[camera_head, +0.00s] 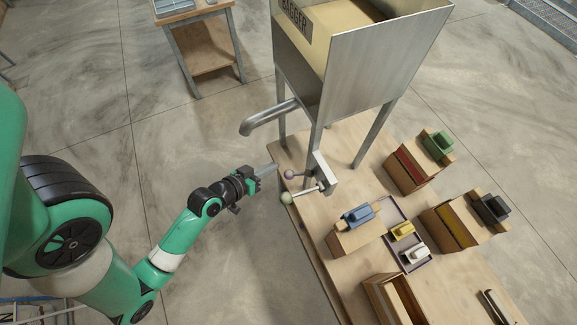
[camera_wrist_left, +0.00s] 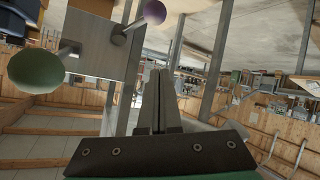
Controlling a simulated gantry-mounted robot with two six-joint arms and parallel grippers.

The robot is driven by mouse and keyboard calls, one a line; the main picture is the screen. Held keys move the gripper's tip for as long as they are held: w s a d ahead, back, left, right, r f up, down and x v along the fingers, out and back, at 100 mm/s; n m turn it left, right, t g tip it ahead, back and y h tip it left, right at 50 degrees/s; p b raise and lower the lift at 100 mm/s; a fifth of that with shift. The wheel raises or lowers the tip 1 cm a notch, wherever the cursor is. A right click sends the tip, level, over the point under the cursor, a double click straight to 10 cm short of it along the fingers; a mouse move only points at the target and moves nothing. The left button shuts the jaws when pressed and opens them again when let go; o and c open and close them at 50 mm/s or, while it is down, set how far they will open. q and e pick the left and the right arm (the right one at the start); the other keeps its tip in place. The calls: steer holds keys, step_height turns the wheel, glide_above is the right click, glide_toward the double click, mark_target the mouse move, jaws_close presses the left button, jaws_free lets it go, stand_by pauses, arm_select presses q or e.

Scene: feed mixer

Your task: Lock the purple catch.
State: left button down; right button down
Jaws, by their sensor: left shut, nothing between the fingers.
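The purple catch shows as a small purple ball knob (camera_head: 289,174) on a short rod, beside a pale metal block (camera_head: 326,174) at the foot of the hopper. In the left wrist view the purple knob (camera_wrist_left: 154,11) is at the top, beyond and above the fingertips. A pale green knob (camera_head: 286,198) on a longer rod sits just below it; it also shows in the left wrist view (camera_wrist_left: 35,71). My left gripper (camera_head: 271,167) is shut and empty, just left of the purple knob. A gap shows between them in the wrist view. My right gripper is out of view.
The metal hopper (camera_head: 378,62) stands on legs on the wooden table (camera_head: 312,228), its spout (camera_head: 268,117) reaching left above my gripper. Wooden boxes with blue (camera_head: 357,216), green (camera_head: 438,144) and black (camera_head: 490,208) tops and a small tray (camera_head: 392,209) stand to the right.

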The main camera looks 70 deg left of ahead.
mark_target(297, 174)
arm_select(q)
steer(key=w+f, duration=0.2)
steer(key=w+a+f, duration=0.1)
steer(key=w+f, duration=0.3)
steer(key=shift+w+a+f, duration=0.15)
steer(key=shift+a+f, duration=0.15)
steer(key=shift+a, duration=0.1)
steer(key=shift+s+d+f, duration=0.2)
steer(key=shift+d+f, duration=0.05)
steer(key=shift+f, duration=0.05)
